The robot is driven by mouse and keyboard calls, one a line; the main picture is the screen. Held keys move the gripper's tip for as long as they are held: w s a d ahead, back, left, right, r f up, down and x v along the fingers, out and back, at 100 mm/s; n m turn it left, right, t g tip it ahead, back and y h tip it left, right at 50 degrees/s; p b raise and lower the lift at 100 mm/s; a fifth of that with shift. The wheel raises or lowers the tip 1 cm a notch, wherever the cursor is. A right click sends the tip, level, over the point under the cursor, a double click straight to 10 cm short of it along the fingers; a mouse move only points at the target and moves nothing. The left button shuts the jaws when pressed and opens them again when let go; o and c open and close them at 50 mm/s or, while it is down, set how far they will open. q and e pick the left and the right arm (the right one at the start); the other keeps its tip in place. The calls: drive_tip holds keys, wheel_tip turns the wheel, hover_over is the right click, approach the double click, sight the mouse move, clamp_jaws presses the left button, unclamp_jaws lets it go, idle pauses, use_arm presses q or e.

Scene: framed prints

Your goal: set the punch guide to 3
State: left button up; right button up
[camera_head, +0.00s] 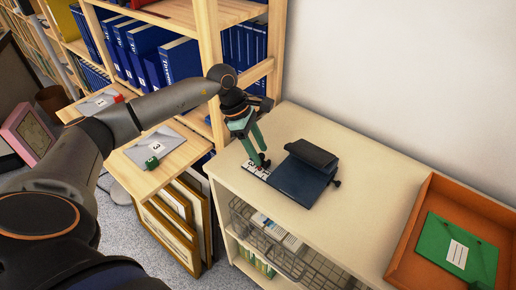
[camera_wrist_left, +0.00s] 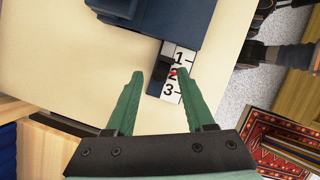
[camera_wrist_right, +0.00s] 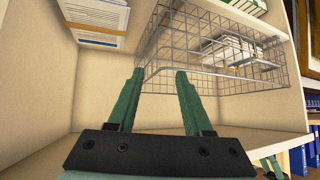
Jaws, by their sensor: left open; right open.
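The dark blue hole punch (camera_head: 304,178) sits on the cream cabinet top, with a black lever and a dark knob at its right. A white number strip (camera_head: 254,169) sticks out from its left side. In the left wrist view the punch (camera_wrist_left: 186,20) is at the top, and the strip (camera_wrist_left: 169,88) reads 1, 2, 3. A small red mark shows at the 2. My left gripper (camera_head: 262,163) is open over the strip; in its wrist view the right fingertip overlaps the strip near the 2. Contact cannot be told. My right gripper (camera_wrist_right: 160,71) is open and empty, facing the cabinet's shelves.
An orange tray (camera_head: 428,207) with a green envelope (camera_head: 456,250) stands at the right of the cabinet top. A wire basket (camera_wrist_right: 215,50) is on a shelf before my right gripper. A wooden bookcase (camera_head: 209,40) stands behind my left arm. The top between punch and tray is clear.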

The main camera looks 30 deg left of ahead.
use_arm(q)
clamp_jaws()
idle(0.4)
idle(1.0)
